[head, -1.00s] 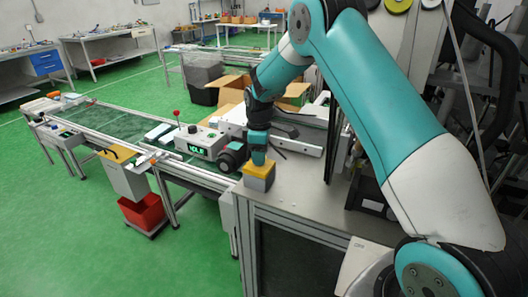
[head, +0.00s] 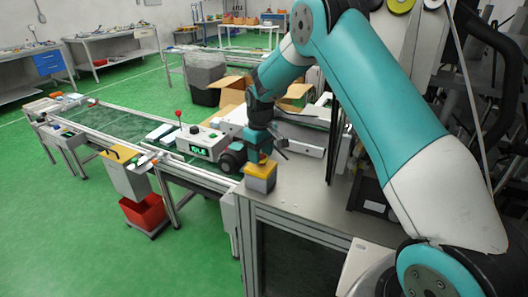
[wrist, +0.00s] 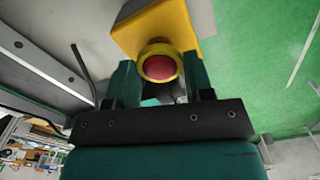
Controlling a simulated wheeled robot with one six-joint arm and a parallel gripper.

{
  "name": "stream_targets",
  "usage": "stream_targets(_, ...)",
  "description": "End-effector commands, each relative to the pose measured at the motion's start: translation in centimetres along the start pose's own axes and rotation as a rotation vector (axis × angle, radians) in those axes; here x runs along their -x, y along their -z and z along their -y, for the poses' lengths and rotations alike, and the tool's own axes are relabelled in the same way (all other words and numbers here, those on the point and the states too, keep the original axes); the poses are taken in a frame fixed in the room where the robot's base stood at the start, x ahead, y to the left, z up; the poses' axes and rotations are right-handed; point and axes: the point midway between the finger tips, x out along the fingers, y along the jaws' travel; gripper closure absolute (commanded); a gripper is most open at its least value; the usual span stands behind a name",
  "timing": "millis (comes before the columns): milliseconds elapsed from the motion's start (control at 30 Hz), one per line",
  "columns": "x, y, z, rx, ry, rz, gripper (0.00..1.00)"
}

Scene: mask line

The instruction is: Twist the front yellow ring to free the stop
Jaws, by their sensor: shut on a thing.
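The stop box (head: 260,179) has a yellow upper part and a grey base, and sits at the near left corner of the metal bench. In the wrist view, its yellow housing (wrist: 160,27) is at the top middle. The yellow ring (wrist: 178,52) surrounds the red stop button (wrist: 159,68). My gripper (wrist: 159,72) has one finger on each side of the ring and is shut on it. In the head view, my gripper (head: 262,158) is just above the box and hides most of the ring and button.
A conveyor (head: 110,118) runs along the left. A white machine with a green "IDLE" display (head: 198,150) stands on it, beside a black wheel-like part. The metal bench (head: 305,200) has bare room right of the stop box. An open cardboard box (head: 228,97) stands behind.

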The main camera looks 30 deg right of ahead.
Motion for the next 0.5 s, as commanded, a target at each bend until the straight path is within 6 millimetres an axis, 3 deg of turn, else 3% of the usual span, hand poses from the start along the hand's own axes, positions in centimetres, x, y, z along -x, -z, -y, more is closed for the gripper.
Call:
stream_targets(433,0.12,0.30,-0.06,-0.011,-0.004,-0.011,0.76)
stream_targets(467,0.12,0.30,-0.06,-0.011,-0.004,-0.011,0.50)
stream_targets(500,0.11,0.29,-0.06,-0.011,-0.004,-0.011,0.41)
